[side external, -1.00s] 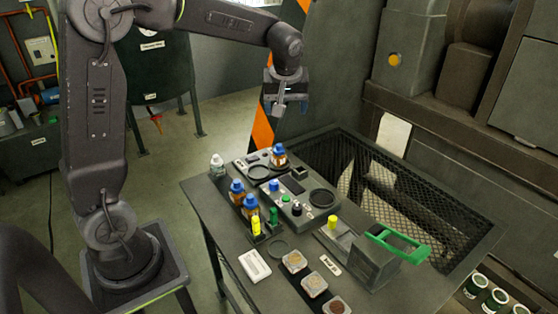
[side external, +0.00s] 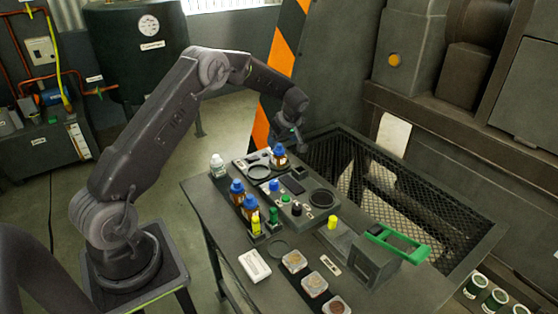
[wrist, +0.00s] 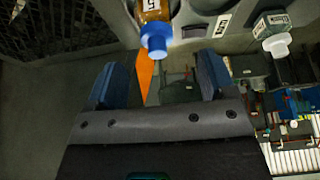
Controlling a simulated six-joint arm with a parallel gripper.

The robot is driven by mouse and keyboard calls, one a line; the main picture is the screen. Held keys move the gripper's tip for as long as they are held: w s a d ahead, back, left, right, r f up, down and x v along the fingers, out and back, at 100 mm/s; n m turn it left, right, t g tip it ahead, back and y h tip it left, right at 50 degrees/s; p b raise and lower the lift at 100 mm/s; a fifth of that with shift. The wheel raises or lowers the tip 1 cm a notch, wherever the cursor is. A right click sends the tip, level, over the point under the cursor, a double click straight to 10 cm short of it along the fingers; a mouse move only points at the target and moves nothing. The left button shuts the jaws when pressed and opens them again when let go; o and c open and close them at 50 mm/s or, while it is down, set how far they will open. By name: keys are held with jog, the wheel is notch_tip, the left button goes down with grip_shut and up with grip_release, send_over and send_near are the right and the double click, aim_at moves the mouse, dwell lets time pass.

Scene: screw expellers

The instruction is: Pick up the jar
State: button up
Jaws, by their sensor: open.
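An amber jar (side external: 279,161) with a blue cap stands upright at the back of the table in the side view. In the wrist view this jar (wrist: 152,12) shows a white label, and its blue cap points toward my gripper. My gripper (wrist: 160,75) is open, its two blue fingers apart with nothing between them. The jar lies just beyond the fingertips, apart from them. In the side view my gripper (side external: 289,141) is right beside and slightly above the jar's cap; its fingers are hard to make out there.
Two more blue-capped amber jars (side external: 237,193) and a pale bottle (side external: 217,165) stand at the table's left. A panel with round rings (side external: 322,198) lies to the right of the jar. A green-handled box (side external: 375,258) is at the right, with a mesh bin (side external: 410,185) behind.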

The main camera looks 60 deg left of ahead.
aim_at(281, 148)
jog(key=shift+x, duration=3.3)
jog(key=shift+w+d, duration=0.15)
jog(key=shift+w, duration=0.05)
jog(key=shift+c, duration=0.4)
jog(key=c, duration=1)
jog(key=shift+c, duration=0.2)
